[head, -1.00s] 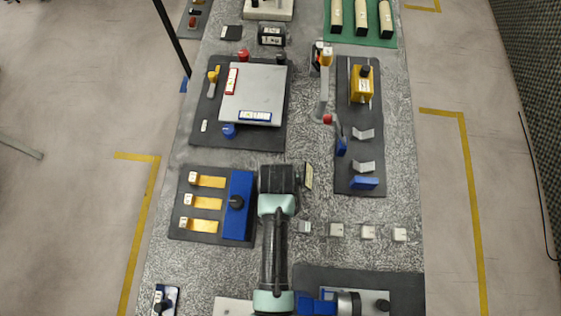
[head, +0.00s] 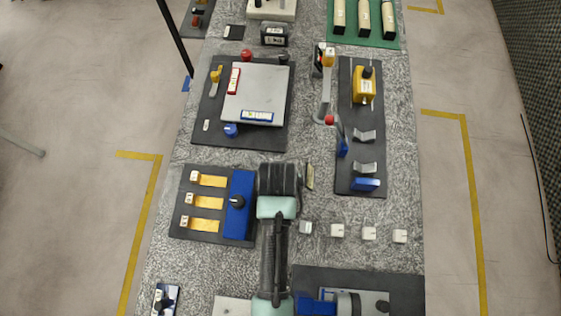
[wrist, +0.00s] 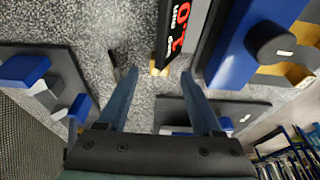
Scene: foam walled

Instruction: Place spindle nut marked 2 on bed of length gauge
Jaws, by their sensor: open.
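Several small pale nuts stand in a row on the bench right of my arm; the leftmost (head: 306,228) is nearest it, with others (head: 338,230), (head: 369,233), (head: 400,236) to its right. Their marks are too small to read. What looks like the length gauge has a dark base (head: 364,150), two grey V-shaped rests (head: 365,136) and blue end blocks; its blue block (wrist: 25,70) shows at left in the wrist view. My gripper (wrist: 160,75) is open and empty over the bench. In the head view my wrist hides its fingers.
A blue block with a knob and yellow channels (head: 238,204) lies left. A grey plate (head: 255,92) lies beyond. Speckled bench (head: 320,265) is clear near the nuts.

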